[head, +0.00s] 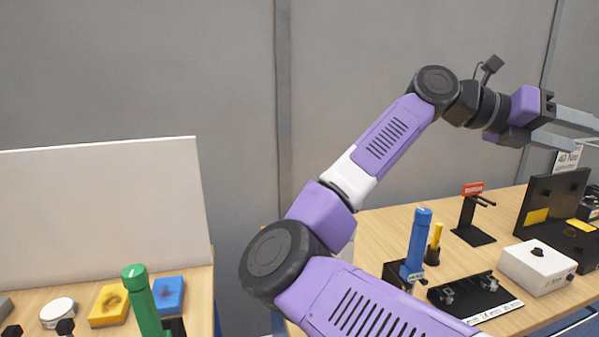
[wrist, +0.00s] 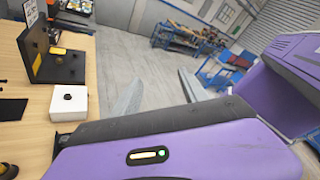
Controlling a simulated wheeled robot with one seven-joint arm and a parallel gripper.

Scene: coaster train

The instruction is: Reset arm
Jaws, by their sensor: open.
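My arm is purple, white and black and reaches up and to the right across the head view. My gripper (head: 594,132) is at the upper right of that view, raised above the right-hand table. Its two grey fingers are spread apart with nothing seen between them. In the wrist view my gripper (wrist: 158,92) also shows its two grey fingers apart, with floor behind them. The gripper touches nothing that I can see.
The right wooden table (head: 390,228) holds a white box (head: 537,268), a black stand with a red top (head: 472,212), a blue-handled tool (head: 418,240) and a black L-shaped fixture (head: 552,205). A white panel (head: 100,215) stands on the left table. Open floor (wrist: 135,50) lies beyond.

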